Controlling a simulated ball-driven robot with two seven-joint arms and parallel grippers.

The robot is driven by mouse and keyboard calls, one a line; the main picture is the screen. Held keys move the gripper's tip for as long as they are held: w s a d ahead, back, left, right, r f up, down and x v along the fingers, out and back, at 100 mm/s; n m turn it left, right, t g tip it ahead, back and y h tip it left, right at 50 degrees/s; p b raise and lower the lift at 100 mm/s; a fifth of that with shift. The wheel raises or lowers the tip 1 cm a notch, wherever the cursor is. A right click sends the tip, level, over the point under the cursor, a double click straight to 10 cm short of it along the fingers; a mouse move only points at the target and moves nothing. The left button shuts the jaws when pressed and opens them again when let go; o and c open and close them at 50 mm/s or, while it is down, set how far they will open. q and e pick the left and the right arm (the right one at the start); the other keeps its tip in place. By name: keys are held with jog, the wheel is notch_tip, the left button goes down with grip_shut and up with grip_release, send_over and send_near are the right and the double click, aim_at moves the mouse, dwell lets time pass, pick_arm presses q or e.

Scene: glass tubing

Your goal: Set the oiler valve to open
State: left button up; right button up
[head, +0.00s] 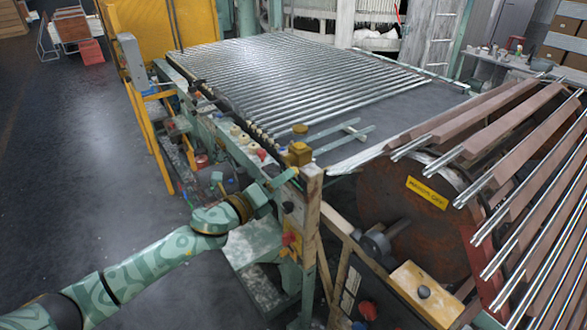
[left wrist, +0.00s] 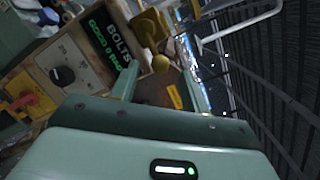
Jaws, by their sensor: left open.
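My left gripper (head: 282,180) reaches in from the left to the near corner post of the machine. In the left wrist view its two green fingers (left wrist: 158,72) stand apart, and it is open. A brass-yellow fitting (head: 299,153), which looks like the oiler valve, sits on top of the post just beyond the fingers. In the left wrist view this fitting (left wrist: 150,25) has a rounded knob (left wrist: 160,62) that appears between the fingertips. I cannot tell whether they touch it, nor the valve's setting. My right gripper is not in view.
A red-and-yellow switch (head: 289,239) is on the post below the gripper. A black dial (left wrist: 63,74) and a "BOLTS" label (left wrist: 118,40) lie left of the fingers in the wrist view. A glass tube bed (head: 270,70) and rusty drum (head: 400,205) stand beyond.

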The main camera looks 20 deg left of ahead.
pick_arm(q)
jog(key=x, duration=0.5)
jog(key=shift+w, duration=0.15)
jog(key=shift+c, duration=0.4)
jog(key=c, duration=0.9)
